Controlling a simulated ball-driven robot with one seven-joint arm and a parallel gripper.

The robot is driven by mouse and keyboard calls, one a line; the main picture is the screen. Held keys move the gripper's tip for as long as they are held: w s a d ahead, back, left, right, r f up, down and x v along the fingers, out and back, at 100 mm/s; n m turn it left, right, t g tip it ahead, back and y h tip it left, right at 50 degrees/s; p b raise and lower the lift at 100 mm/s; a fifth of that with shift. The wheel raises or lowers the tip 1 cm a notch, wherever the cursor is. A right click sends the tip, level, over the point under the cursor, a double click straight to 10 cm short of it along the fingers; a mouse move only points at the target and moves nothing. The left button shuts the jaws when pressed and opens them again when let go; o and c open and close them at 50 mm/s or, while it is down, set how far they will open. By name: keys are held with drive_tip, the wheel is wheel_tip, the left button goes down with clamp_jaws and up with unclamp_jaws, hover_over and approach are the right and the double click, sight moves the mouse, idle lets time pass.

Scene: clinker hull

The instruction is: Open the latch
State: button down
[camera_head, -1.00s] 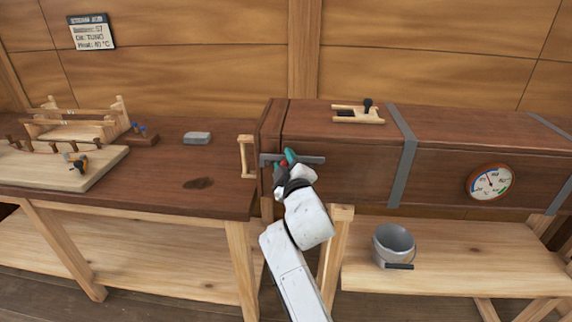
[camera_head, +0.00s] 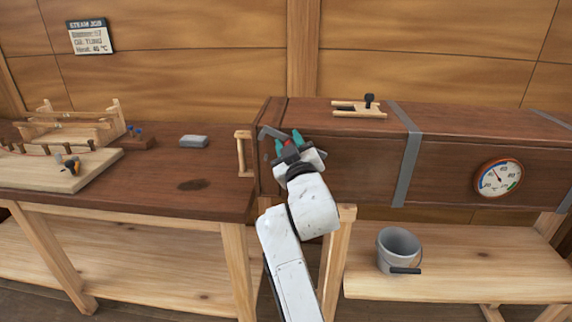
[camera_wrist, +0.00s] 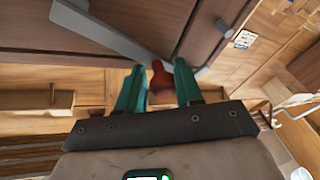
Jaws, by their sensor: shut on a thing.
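The latch is a grey bar (camera_head: 271,132) on the left end of the long brown wooden box (camera_head: 345,165). The bar is tilted, its left end raised and its right end lower at my gripper. My gripper (camera_head: 288,143) has teal fingers and is shut on the latch's red knob (camera_wrist: 159,80). In the wrist view the grey bar (camera_wrist: 115,36) runs diagonally down to the knob between my fingers (camera_wrist: 159,88). My gripper hides the bar's lower end in the head view.
A wooden handle (camera_head: 243,154) stands at the box's left end. A dial gauge (camera_head: 498,178) is on the box front, and a grey bucket (camera_head: 397,250) is on the lower bench.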

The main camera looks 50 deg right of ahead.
drive_tip(key=s+d+r+m+h+b, duration=0.1)
drive_tip(key=m+b, duration=0.2)
drive_tip(key=s+d+r+m+h+b, duration=0.1)
drive_tip(key=m+b, duration=0.3)
drive_tip(key=s+d+r+m+g+h+b, duration=0.1)
drive_tip(key=m+b, duration=0.2)
drive_tip(key=b, duration=0.1)
drive_tip(key=shift+s+h, duration=0.4)
drive_tip(key=m+b, duration=0.1)
drive_tip(key=s+d+m+g+h+b, duration=0.1)
drive_tip(key=m, duration=0.1)
drive_tip(key=s+m+b, duration=0.1)
drive_tip(key=m+b, duration=0.1)
drive_tip(key=shift+d+r+h, duration=0.15)
drive_tip(key=shift+d+h, duration=0.15)
drive_tip(key=shift+h, duration=0.1)
drive_tip(key=m+g+b, duration=0.1)
drive_tip(key=m, duration=0.1)
drive_tip(key=s+d+m+g+h+b, duration=0.1)
drive_tip(key=m, duration=0.1)
drive_tip(key=s+d+m+b, duration=0.1)
drive_tip(key=m+b, duration=0.1)
drive_tip(key=shift+s+g, duration=0.2)
drive_tip(key=shift+g, duration=0.2)
drive_tip(key=shift+m, duration=0.4)
